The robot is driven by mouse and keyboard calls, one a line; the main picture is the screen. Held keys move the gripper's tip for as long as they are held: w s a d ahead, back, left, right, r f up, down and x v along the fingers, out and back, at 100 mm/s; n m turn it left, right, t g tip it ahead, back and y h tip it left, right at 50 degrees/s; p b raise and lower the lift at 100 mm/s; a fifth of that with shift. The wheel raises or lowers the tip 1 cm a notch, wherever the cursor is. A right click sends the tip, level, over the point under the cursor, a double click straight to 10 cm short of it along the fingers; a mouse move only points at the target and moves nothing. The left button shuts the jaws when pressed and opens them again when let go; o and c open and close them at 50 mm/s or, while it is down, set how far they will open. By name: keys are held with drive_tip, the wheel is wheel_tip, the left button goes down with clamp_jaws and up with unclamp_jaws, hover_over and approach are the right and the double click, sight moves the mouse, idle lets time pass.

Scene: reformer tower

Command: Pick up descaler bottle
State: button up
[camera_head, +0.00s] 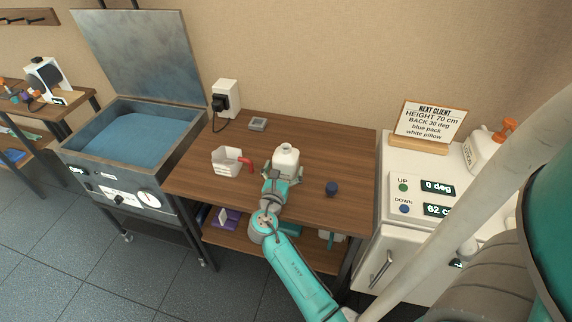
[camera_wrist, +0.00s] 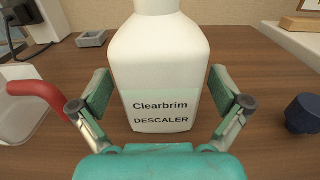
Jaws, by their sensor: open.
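The descaler bottle (camera_head: 286,160) is white and stands upright on the wooden table in the head view. In the wrist view the bottle (camera_wrist: 160,75) fills the middle, with a pale green label reading "Clearbrim DESCALER" facing me; its top is cut off by the frame. My gripper (camera_wrist: 162,95) is open, with one finger on each side of the bottle's lower body. In the head view my gripper (camera_head: 281,182) is at the bottle's near side.
A white jug (camera_head: 226,162) with a red handle stands left of the bottle. A dark blue knob-like cap (camera_head: 332,188) lies to the right. A small grey box (camera_head: 257,124) sits behind. The wooden table (camera_head: 335,145) is clear at back right. A white control cabinet (camera_head: 420,225) stands beyond its right edge.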

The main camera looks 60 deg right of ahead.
drive_tip(key=shift+x, duration=1.05)
drive_tip(key=c, duration=1.5)
drive_tip(key=shift+o, duration=0.2)
drive_tip(key=shift+r, duration=0.2)
drive_tip(key=shift+r, duration=4.75)
drive_tip(key=o, duration=1.1)
drive_tip(key=c, duration=1.3)
